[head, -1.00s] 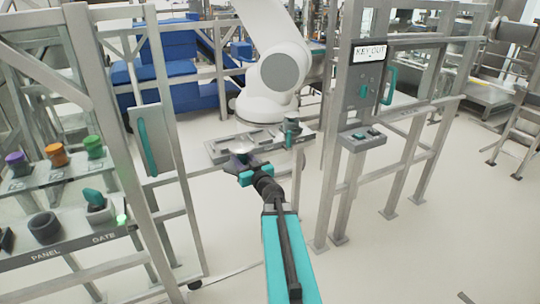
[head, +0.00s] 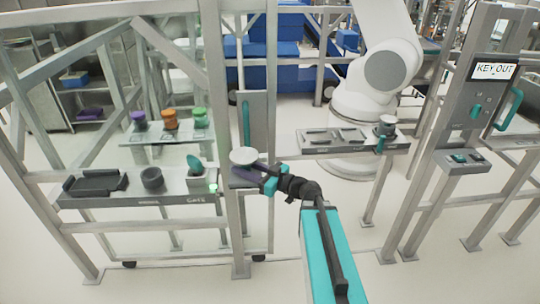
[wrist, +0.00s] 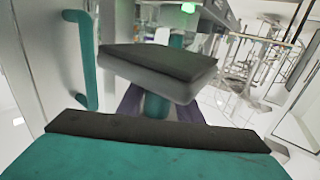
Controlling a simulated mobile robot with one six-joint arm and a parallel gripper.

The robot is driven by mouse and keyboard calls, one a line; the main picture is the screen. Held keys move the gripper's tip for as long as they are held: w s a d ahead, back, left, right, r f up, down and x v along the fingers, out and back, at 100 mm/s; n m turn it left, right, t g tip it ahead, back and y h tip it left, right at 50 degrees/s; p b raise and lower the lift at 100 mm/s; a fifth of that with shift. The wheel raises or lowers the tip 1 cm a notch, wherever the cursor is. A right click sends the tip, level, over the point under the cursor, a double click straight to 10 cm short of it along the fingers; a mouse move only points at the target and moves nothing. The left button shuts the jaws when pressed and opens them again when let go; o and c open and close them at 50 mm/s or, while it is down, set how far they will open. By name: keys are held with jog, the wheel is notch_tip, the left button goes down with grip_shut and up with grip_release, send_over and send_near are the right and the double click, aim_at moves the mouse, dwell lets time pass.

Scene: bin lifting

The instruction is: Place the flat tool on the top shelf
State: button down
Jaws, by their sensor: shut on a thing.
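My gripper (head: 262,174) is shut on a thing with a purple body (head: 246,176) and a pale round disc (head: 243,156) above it. I cannot tell if it is the flat tool. Purple also shows behind my finger pads in the wrist view (wrist: 131,101), mostly hidden by them. My gripper is in front of the gate post, right of the lower shelf. The glass shelf (head: 150,157) stands behind and above the lower shelf, with purple, orange and green knobs. Flat grey pieces (head: 350,135) lie on the grey bench (head: 385,147) to the right.
The lower shelf (head: 110,201) carries a black tray (head: 95,184), a dark ring (head: 152,179) and a teal-topped piece (head: 195,165). A teal gate handle (head: 246,125) and metal posts stand close to my gripper. A white robot arm (head: 390,70) stands behind the bench.

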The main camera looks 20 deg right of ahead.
aim_at(229, 182)
jog(key=s+a+n+g+y, duration=0.1)
jog(key=a, duration=0.1)
jog(key=s+a+n+g+y, duration=0.1)
jog(key=s+a, duration=0.1)
jog(key=s+a+n+g+y, duration=0.1)
jog(key=a, duration=0.1)
jog(key=shift+s+a, duration=0.15)
jog(key=shift+s+a+n+g+y, duration=0.3)
jog(key=shift+s+a+g+y, duration=0.1)
jog(key=shift+s+g+y, duration=0.1)
jog(key=shift+a, duration=0.1)
